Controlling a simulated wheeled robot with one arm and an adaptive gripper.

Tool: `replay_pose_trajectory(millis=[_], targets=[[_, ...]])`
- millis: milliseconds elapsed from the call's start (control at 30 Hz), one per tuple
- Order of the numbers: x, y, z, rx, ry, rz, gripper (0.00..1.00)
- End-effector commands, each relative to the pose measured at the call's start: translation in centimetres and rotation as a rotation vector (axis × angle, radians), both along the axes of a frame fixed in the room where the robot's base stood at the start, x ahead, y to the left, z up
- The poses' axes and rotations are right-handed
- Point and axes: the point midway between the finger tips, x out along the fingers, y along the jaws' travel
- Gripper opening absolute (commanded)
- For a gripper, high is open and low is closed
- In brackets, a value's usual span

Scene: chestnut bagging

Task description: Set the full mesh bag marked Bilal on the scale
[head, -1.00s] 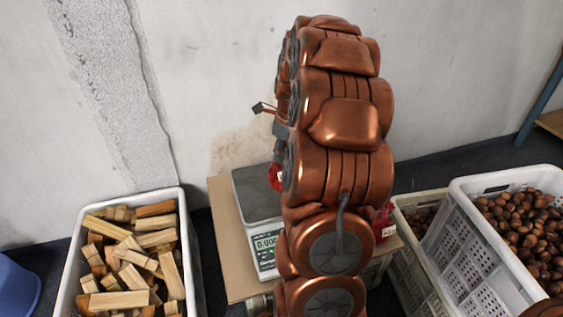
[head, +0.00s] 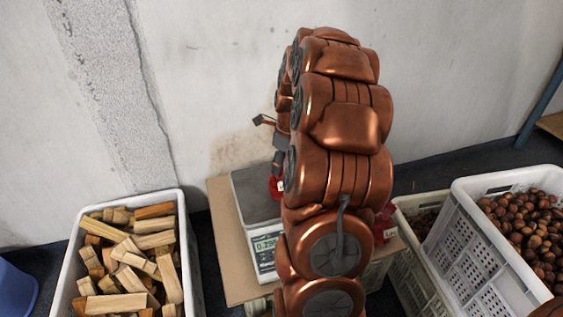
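The scale (head: 252,195) stands on a cardboard-brown tabletop, with its lit display showing a reading of about 0.29. A red mesh bag (head: 275,188) is at the scale's right side, low against the pan and mostly hidden behind my copper arm. A small pale mark shows on it, too small to read as a name. My gripper (head: 279,163) is just above this bag, dark and partly hidden by the arm. I cannot see whether its fingers still close on the bag. Another red bag (head: 385,225) shows at the right edge of the table, partly hidden by my arm.
A white crate of wood pieces (head: 187,240) stands left of the table (head: 222,215). White crates of chestnuts (head: 470,255) stand to the right. A blue bucket (head: 15,290) is at the lower left. A wall is close behind.

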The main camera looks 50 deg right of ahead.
Motion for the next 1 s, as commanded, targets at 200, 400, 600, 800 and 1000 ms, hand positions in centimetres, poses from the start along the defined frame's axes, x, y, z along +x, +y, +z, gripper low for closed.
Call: replay_pose_trajectory(millis=[200,400,600,800,1000], targets=[[0.0,0.0,0.0,0.000,0.000,0.000,0.56],[0.0,0.0,0.2,0.001,0.000,0.000,0.56],[-0.3,-0.1,2.1,0.000,0.000,-0.001,0.56],[-0.7,-0.3,5.6,-0.002,-0.003,0.000,0.56],[-1.3,-0.5,9.5,-0.003,-0.002,-0.002,0.56]])
